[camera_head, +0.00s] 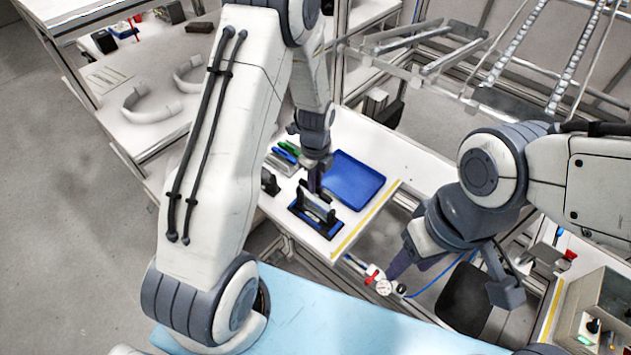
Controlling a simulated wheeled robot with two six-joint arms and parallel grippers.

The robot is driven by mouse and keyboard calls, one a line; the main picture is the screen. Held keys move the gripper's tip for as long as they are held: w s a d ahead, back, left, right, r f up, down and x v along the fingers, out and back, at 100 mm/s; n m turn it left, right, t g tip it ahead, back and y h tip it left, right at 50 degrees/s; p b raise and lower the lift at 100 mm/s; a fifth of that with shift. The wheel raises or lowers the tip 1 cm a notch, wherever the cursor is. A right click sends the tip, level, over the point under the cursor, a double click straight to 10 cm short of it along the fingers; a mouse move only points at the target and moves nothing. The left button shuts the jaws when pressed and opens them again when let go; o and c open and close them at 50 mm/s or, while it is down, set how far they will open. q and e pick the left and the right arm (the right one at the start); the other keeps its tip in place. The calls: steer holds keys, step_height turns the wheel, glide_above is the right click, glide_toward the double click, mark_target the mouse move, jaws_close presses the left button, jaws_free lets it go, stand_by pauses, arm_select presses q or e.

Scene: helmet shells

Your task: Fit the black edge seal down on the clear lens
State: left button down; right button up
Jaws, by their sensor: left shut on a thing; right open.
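A pale, see-through piece that looks like the clear lens (318,206) stands in a blue and black holder (325,229) near the front edge of the white bench. My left gripper (315,188) points down right over the holder and is shut on a small dark thing, seemingly the black edge seal. The seal is mostly hidden by the fingers, and I cannot tell whether it touches the lens. My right gripper (452,270) is open and empty, out to the right beyond the bench's edge.
An empty blue tray (352,180) lies right behind the holder. Green and blue handled items (286,153) lie to its left. White curved pieces (150,106) rest on the left bench. A red and white dial (381,285) is near my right gripper. A metal rack (430,62) stands behind.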

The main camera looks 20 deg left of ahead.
arm_select(q)
steer(key=shift+f+b, duration=0.9)
steer(key=shift+f, duration=0.35)
stand_by(0.4)
steer(key=c, duration=0.8)
jaws_free()
steer(key=shift+o, duration=0.2)
steer(key=shift+r, duration=0.1)
step_height(320, 180, up, 10)
steer(key=shift+r+b, duration=0.15)
steer(key=shift+b, duration=0.95)
